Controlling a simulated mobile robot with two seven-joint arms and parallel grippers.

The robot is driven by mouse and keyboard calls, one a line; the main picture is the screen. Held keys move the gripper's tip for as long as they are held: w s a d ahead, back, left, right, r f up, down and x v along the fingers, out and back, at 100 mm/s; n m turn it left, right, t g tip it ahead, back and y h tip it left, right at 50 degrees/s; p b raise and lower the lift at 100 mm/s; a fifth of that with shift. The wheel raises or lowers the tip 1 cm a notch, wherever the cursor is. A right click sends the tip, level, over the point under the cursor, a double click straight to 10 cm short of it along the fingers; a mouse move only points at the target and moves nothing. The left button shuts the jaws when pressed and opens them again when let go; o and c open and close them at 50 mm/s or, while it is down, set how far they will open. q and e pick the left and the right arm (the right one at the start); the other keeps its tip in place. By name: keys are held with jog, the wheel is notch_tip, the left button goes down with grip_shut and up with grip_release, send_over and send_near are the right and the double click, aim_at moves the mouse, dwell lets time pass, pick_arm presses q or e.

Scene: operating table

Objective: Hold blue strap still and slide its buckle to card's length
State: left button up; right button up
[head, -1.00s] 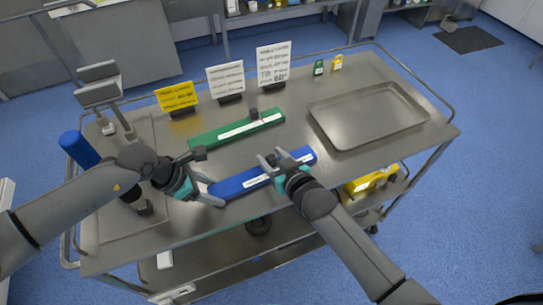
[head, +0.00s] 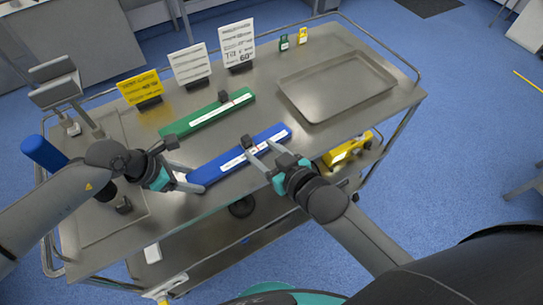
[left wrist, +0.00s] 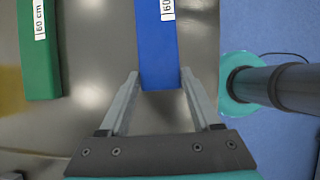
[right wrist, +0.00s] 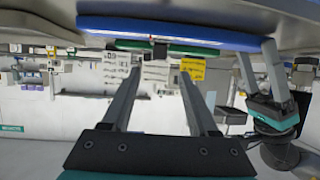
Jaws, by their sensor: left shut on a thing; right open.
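The blue strap (head: 214,166) lies flat along the near side of the steel cart top, with a white scale strip on it. My left gripper (head: 188,182) is shut on its left end; in the left wrist view, its fingers sit on either side of the strap (left wrist: 157,50). The dark buckle (head: 247,142) is around the strap's middle. My right gripper (head: 259,150) is open and empty at the strap's near edge by the buckle. The white card (head: 237,46) at the right of the card row shows "60".
A green strap (head: 200,118) with its own dark buckle lies parallel behind. A yellow card (head: 140,88) and another white card (head: 190,64) stand at the back. A blue cylinder (head: 45,153) is at the left.

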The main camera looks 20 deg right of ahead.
jog(key=shift+v, duration=1.7)
pick_arm(q)
jog(key=o, duration=1.4)
jog(key=shift+o, duration=0.2)
